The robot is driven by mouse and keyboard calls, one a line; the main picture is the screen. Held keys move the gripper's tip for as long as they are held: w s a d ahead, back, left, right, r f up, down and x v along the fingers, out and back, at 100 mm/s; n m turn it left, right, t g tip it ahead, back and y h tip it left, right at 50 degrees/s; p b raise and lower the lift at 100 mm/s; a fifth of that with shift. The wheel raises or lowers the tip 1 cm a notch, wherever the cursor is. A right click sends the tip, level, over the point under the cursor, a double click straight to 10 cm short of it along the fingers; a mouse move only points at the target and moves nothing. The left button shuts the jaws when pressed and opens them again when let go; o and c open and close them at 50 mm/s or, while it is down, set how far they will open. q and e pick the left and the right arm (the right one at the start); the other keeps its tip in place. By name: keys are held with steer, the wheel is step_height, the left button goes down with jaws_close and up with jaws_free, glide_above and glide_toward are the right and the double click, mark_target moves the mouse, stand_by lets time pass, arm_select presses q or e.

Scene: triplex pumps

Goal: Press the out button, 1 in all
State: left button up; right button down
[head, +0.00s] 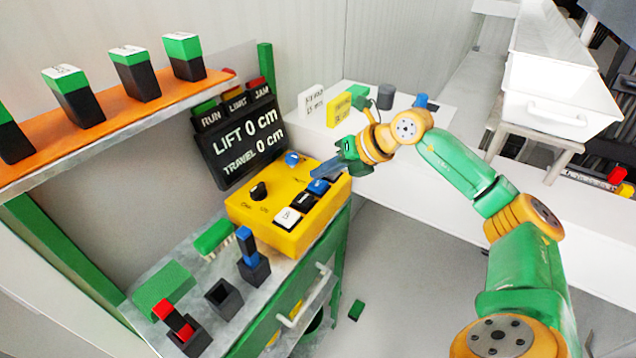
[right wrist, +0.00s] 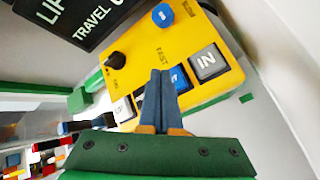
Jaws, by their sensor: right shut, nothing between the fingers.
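The yellow control box (head: 262,211) stands on the bench and carries a row of buttons. A blue button (head: 318,187) lies in that row; in the right wrist view its label (right wrist: 180,77) is partly hidden and seems to end in "T". The grey IN button (right wrist: 207,62) is beside it. A white button (head: 287,217) and a black button (head: 302,202) sit at the other end. My right gripper (head: 322,171) is shut and empty, its blue fingertips (right wrist: 160,74) over the row beside the blue button. I cannot tell whether they touch. My left gripper is not in view.
A black display (head: 240,140) reads LIFT 0 cm and TRAVEL 0 cm. The box also has a black knob (head: 259,191) and a round blue button (head: 292,158). Black holders (head: 224,297) stand at the bench front. An orange shelf (head: 110,108) overhangs at left.

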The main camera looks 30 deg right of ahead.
mark_target(323, 186)
steer(key=shift+f, duration=0.4)
steer(key=shift+f+b, duration=0.55)
steer(key=shift+b, duration=0.1)
stand_by(0.4)
steer(key=shift+r, duration=0.1)
steer(key=shift+r+p, duration=0.85)
steer(key=shift+p, duration=0.1)
steer(key=shift+r, duration=0.1)
step_height(323, 186, up, 5)
steer(key=p, duration=0.5)
stand_by(0.4)
